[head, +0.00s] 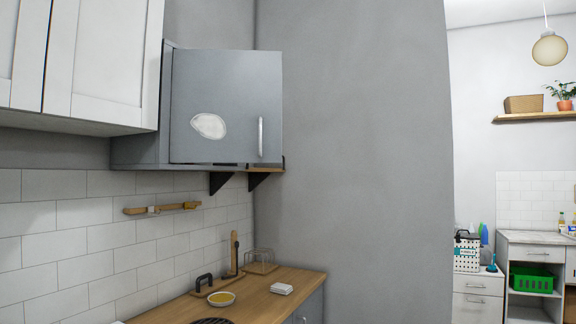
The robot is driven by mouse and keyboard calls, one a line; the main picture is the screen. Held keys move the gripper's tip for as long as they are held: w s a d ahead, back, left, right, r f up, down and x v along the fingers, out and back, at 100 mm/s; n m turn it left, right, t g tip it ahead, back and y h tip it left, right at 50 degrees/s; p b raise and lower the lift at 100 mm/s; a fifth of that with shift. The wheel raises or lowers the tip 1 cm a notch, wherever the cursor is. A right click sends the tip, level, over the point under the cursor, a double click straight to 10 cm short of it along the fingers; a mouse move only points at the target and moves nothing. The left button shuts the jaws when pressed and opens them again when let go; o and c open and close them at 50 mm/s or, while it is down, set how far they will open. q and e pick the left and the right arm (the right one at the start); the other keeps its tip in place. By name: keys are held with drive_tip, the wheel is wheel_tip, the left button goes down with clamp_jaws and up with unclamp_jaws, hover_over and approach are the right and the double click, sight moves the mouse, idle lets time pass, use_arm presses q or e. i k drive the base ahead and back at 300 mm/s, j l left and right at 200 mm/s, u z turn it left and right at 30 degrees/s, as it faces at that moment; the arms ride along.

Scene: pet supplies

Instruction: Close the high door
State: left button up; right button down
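The high door (226,105) is a flat grey panel on a grey wall cabinet (138,152), right of the white cupboards. It has an upright metal handle (261,137) near its right edge and a pale oval patch (208,126) at its lower left. The door looks turned out from the line of the neighbouring white fronts, so it appears at least partly open. How wide it stands is hard to tell. The cabinet's inside is hidden behind it. Neither of my grippers shows.
White cupboards (103,60) hang at the upper left. Below, a wooden counter (250,305) holds a bowl (221,298) and a wire rack (261,262). A grey wall (355,160) stands right of the cabinet. Farther right are a shelf unit and a green crate (532,279).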

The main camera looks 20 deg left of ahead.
sight(226, 106)
drive_tip(key=i+u, duration=0.9)
drive_tip(key=u, duration=0.15)
